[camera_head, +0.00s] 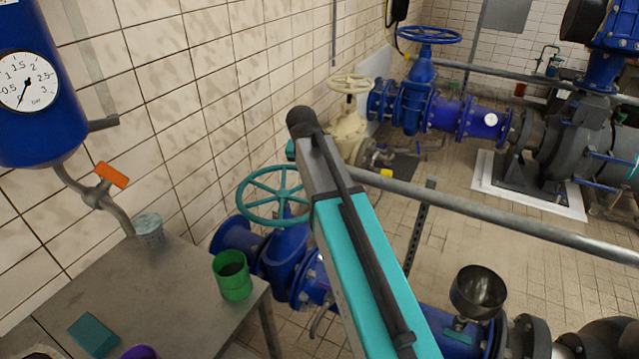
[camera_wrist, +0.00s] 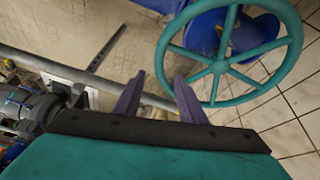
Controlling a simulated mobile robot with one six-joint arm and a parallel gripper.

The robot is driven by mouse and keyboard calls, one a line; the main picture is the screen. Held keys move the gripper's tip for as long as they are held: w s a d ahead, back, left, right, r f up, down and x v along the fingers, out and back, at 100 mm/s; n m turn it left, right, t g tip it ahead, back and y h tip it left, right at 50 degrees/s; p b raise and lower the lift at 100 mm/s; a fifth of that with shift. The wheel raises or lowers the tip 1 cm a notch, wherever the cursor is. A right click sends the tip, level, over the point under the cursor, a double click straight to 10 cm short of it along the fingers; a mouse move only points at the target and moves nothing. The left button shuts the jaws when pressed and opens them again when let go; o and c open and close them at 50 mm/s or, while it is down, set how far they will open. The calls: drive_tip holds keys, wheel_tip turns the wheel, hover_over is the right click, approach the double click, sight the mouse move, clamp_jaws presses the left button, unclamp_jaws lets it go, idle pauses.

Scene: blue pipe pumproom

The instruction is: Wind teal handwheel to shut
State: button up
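The teal handwheel (camera_head: 282,195) sits on a blue valve (camera_head: 286,246) in the pipe beside the table. It is a spoked ring, partly hidden by my arm in the head view. In the wrist view the handwheel (camera_wrist: 220,67) fills the upper right. My gripper (camera_wrist: 157,85) shows two purple fingers spread apart with nothing between them. The right finger overlaps the wheel's lower left rim in the picture; I cannot tell whether they touch. In the head view the fingers are hidden behind my arm.
A metal table (camera_head: 165,285) at lower left holds a green cup (camera_head: 232,282) and a teal block (camera_head: 93,335). A grey rail (camera_head: 480,212) crosses beyond my arm. A metal bowl (camera_head: 478,292) stands over the pipe at right. A cream handwheel (camera_head: 351,84) is behind.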

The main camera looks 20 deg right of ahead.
drive_tip(key=shift+v, duration=1.3)
